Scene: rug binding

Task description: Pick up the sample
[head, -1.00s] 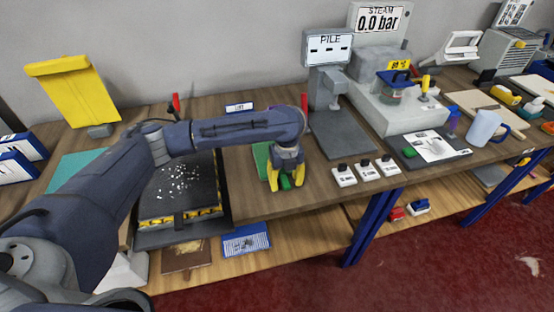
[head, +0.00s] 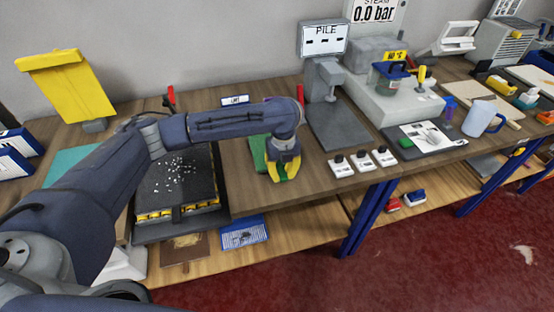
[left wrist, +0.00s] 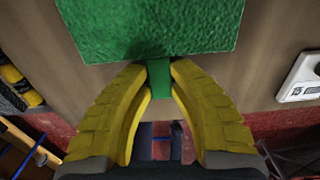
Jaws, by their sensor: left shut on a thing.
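The sample (head: 257,152) is a flat green textured piece lying on the wooden bench. In the head view my left arm and gripper hide part of it. In the left wrist view the sample (left wrist: 150,28) fills the top middle, and a narrow green tab (left wrist: 160,78) runs from its near edge between the yellow fingers. My left gripper (head: 283,174) points down near the bench's front edge, with its fingers shut on this tab. I cannot tell whether the sample is clear of the bench. My right gripper is not in view.
A dark tray with white specks (head: 178,178) stands left of the gripper. The grey PILE gauge (head: 340,128) stands behind right. Several small white blocks (head: 362,159) lie right, near the front edge. A blue-framed card (head: 244,234) lies on the lower shelf. Bare wood surrounds the sample's right side.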

